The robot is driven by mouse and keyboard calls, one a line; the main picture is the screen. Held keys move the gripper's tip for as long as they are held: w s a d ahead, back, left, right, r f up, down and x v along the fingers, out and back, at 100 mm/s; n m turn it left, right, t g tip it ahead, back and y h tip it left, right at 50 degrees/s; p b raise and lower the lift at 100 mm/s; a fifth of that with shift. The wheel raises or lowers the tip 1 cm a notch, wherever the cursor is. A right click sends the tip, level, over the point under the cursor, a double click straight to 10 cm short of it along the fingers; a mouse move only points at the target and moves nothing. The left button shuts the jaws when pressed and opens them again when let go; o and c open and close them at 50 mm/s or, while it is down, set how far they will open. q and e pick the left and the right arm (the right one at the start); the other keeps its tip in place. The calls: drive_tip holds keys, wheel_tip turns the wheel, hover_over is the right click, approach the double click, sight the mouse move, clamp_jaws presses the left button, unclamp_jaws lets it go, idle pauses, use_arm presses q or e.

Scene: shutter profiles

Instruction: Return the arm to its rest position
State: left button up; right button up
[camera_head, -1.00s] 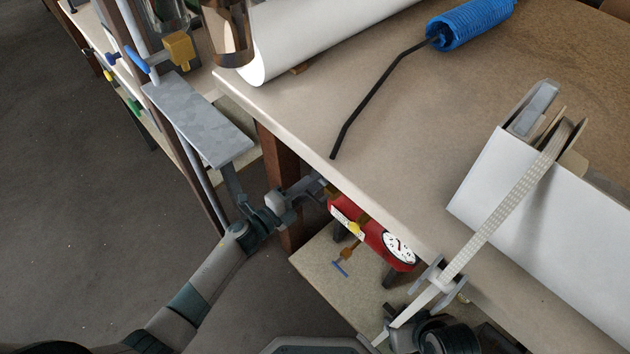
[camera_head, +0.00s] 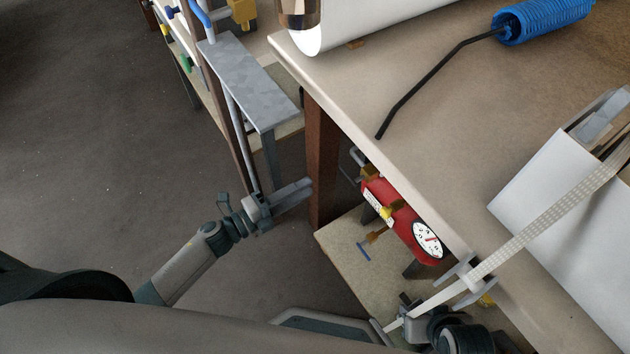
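My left arm comes in from the lower left. Its gripper (camera_head: 290,194) is in the free space left of the table's front leg, with its grey fingers pointing right. I see nothing held in it, but the gap between the fingers is not clear. My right gripper (camera_head: 472,279) is at the table's front edge, its light fingers on either side of a pale dotted strip (camera_head: 545,222). The strip runs from the box at the right, through these fingers, and on to the lower left.
The tabletop (camera_head: 420,150) holds a blue coiled hose (camera_head: 545,18) with a black wand, a white roll (camera_head: 375,22) and a white box (camera_head: 560,205). A red compressor tank (camera_head: 393,202) with a gauge sits below the edge. A grey metal plate (camera_head: 248,80) stands at the left.

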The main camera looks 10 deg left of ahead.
use_arm(q)
drive_tip(key=shift+s+a, duration=0.35)
drive_tip(key=shift+a, duration=0.05)
use_arm(e)
drive_tip(key=shift+s+a, duration=0.1)
drive_tip(key=shift+s, duration=0.05)
